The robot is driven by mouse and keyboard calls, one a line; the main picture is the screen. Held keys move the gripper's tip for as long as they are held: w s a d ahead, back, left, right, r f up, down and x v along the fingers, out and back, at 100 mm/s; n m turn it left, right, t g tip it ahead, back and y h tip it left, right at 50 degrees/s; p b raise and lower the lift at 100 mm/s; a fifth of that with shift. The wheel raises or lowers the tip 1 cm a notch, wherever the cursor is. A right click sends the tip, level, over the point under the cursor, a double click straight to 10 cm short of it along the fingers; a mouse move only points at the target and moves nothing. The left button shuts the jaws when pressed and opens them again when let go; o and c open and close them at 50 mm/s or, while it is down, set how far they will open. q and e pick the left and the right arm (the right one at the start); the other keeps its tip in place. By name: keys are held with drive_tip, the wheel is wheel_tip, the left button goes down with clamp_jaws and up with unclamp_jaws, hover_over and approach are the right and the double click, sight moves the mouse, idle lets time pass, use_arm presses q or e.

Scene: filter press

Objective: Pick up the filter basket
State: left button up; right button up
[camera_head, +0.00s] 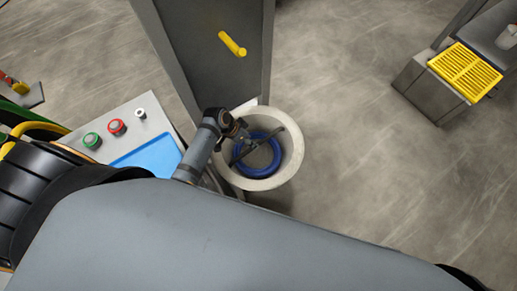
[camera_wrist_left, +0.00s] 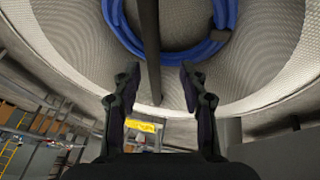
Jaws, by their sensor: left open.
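The filter basket (camera_head: 293,152) is a round, whitish container seen from above in the head view. A blue ring (camera_head: 260,173) lies inside it, and a dark bar (camera_head: 262,143) runs across it. My left gripper (camera_head: 240,137) is over the basket's left side, near the bar. In the left wrist view, my left gripper (camera_wrist_left: 160,76) is open. The dark bar (camera_wrist_left: 149,45) appears between its fingers, and whether it touches them I cannot tell. The basket's mesh wall (camera_wrist_left: 268,40) and the blue ring (camera_wrist_left: 205,47) lie beyond. My right gripper is not in view.
A tall grey panel with a yellow handle (camera_head: 232,44) stands just behind the basket. A control box with a green button (camera_head: 92,140), a red button (camera_head: 117,127) and a blue screen (camera_head: 150,157) is at left. A yellow grate (camera_head: 465,72) is at far right. Floor right of the basket is clear.

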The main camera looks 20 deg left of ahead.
use_arm(q)
drive_tip(key=x, duration=0.4)
drive_tip(key=shift+s+d+f+b, duration=0.1)
drive_tip(key=shift+d+f+b, duration=0.1)
drive_tip(key=shift+d+b, duration=0.3)
drive_tip(key=shift+s, duration=0.1)
drive_tip(key=shift+s, duration=0.1)
drive_tip(key=c, duration=0.3)
drive_tip(key=shift+a, duration=0.1)
clamp_jaws()
drive_tip(key=shift+r, duration=0.1)
